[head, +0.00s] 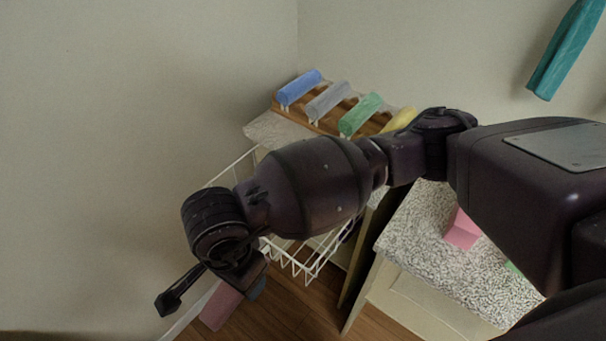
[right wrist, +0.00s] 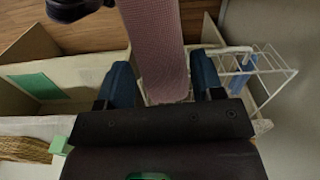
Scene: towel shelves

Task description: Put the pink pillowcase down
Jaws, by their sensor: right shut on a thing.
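The pink pillowcase (head: 220,306) hangs from my right gripper (head: 240,287) at the bottom left of the head view, against the wood floor and the foot of the wall. In the right wrist view, the pillowcase (right wrist: 153,42) is a long pink strip between the two blue fingers of my right gripper (right wrist: 163,80), which is shut on it. Its far end runs out of the top of that view. My forearm and wrist hide part of the scene in the head view. My left gripper is not in view.
A white wire basket (head: 307,262) is partly behind my arm. A wooden rack holds blue (head: 300,87), grey (head: 327,101), green (head: 360,114) and yellow rolls. A pink block (head: 462,229) sits on the speckled counter (head: 420,245). A teal towel (head: 564,50) hangs upper right.

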